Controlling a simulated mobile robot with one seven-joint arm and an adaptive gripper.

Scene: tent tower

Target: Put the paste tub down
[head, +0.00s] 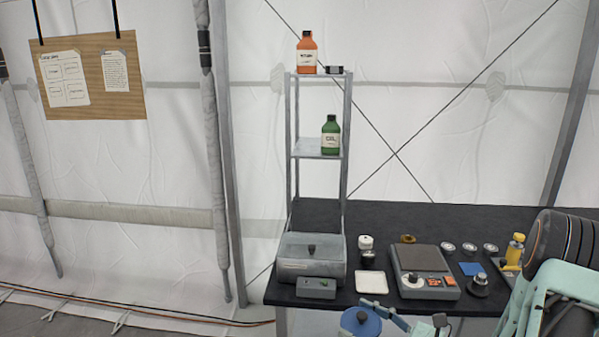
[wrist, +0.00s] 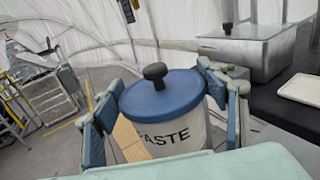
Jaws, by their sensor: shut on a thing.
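The paste tub (wrist: 172,112) is white with dark PASTE lettering and a blue lid with a black knob. In the wrist view it stands upright between the two blue-padded fingers of my gripper (wrist: 160,98), which is shut on it. In the head view the tub's blue lid (head: 361,323) shows at the bottom edge, in front of the black table (head: 405,221). Its lower part is out of frame there. A tan strip (wrist: 130,138) shows beside the tub near the left finger; I cannot tell what it is.
A grey metal box (head: 312,262) stands at the table's left end, with a small grey control box (head: 316,288) before it. A white tray (head: 372,283) and a scale (head: 424,272) are to the right. A shelf tower (head: 318,146) holds an orange bottle (head: 307,55) and a green bottle (head: 331,135).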

